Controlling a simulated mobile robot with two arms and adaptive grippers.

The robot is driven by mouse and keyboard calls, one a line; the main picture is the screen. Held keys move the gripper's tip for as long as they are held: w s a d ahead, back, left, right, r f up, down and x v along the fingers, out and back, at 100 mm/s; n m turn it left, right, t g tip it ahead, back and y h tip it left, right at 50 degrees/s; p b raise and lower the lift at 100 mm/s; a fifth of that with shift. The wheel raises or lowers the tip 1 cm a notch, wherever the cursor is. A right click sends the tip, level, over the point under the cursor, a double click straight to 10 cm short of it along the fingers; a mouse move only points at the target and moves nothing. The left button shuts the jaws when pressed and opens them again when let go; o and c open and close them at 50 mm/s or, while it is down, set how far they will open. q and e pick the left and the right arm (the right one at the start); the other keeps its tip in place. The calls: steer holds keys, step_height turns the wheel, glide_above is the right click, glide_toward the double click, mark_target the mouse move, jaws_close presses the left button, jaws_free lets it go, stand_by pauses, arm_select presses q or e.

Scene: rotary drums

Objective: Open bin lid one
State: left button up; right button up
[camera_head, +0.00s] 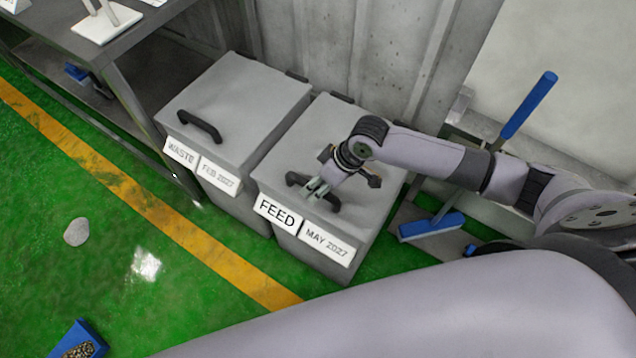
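Two grey lidded bins stand side by side against the wall. The left bin's lid (235,100) is closed, has a black handle (200,126) and carries labels reading WASTE and FEB 2027. The right bin's lid (310,130) is closed, with labels reading FEED and MAY 2027. My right gripper (318,190) reaches in from the right and is at the FEED bin's black handle (298,181). Its fingers overlap the middle of the handle; whether they grip it is too small to tell. My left gripper is not in view.
A dark table (95,42) stands at the upper left. A grey stone (77,231) and a blue scoop (78,342) lie on the green floor, which is otherwise clear in front.

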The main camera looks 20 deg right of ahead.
jaws_close()
stand_by(0.4)
steer(key=shift+r, duration=0.1)
stand_by(0.3)
